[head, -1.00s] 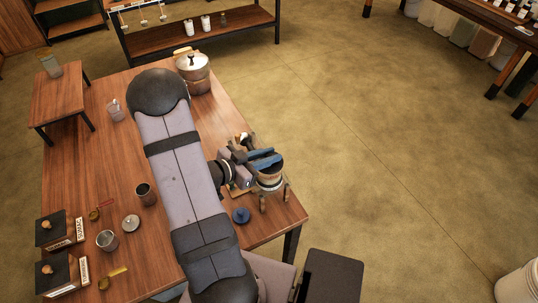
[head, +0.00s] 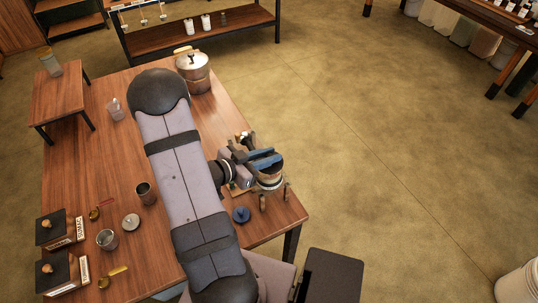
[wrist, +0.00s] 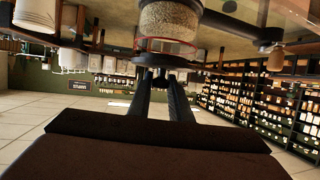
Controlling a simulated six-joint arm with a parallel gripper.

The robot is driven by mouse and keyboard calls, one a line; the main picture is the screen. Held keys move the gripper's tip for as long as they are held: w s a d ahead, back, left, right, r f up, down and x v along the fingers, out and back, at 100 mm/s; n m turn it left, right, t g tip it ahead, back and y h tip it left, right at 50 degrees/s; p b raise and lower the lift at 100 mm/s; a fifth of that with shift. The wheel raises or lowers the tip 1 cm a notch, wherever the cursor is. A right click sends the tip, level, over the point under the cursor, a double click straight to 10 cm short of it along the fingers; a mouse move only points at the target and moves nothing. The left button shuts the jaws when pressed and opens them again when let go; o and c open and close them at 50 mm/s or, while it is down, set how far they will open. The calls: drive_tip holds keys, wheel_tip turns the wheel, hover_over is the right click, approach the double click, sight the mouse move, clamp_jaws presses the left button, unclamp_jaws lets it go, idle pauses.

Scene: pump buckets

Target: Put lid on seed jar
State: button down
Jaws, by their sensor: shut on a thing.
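The seed jar (wrist: 170,22) shows at the top of the wrist view, which looks upside down. It is clear and full of pale seeds. A round lid (wrist: 165,47) with an orange-red ring lies across its mouth, in line with the jar. I cannot tell whether the lid touches the rim all round. My gripper (wrist: 161,88) is shut on the lid at its middle. In the head view my gripper (head: 264,160) is over the jar at the table's right edge. The fingers and a dark round top hide most of the jar there.
A dark stool (head: 332,277) stands at the front right. Open floor lies right.

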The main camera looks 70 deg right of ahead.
drive_tip(key=shift+f, duration=0.55)
idle(1.7)
drive_tip(key=c, duration=1.5)
unclamp_jaws()
drive_tip(key=shift+c, duration=0.2)
drive_tip(key=shift+r+p, duration=2.65)
drive_tip(key=shift+r, duration=0.4)
drive_tip(key=shift+c, duration=0.4)
